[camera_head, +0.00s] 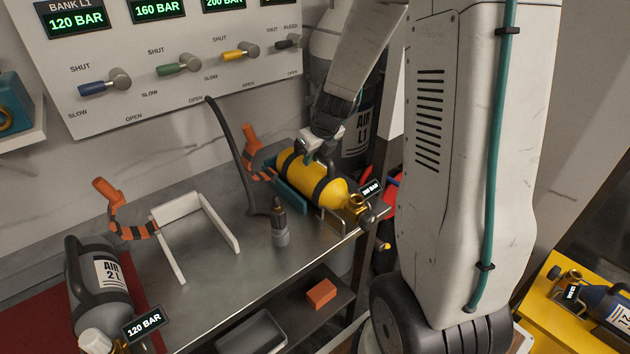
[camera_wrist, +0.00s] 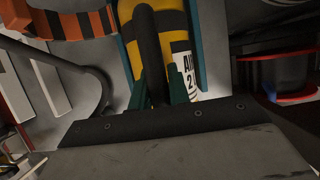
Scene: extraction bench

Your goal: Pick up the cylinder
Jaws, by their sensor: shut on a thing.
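A yellow cylinder (camera_head: 333,194) with black bands lies on its side in a teal cradle (camera_head: 291,196) at the back right of the steel bench. Its brass valve and a small gauge display point towards the front right. My gripper (camera_head: 319,154) is above it, pointing down. In the wrist view, the green fingers of my gripper (camera_wrist: 157,88) are shut on the black handle along the top of the yellow cylinder (camera_wrist: 178,22). A white label shows beside the right finger. I cannot tell whether the cylinder touches the cradle.
A grey cylinder (camera_head: 92,300) lies at the front left. An empty white cradle (camera_head: 176,212), a black hose (camera_head: 233,150) and orange straps (camera_head: 130,231) are on the bench. A valve panel (camera_head: 190,100) stands behind. A blue cylinder (camera_head: 606,302) lies on a yellow surface at right.

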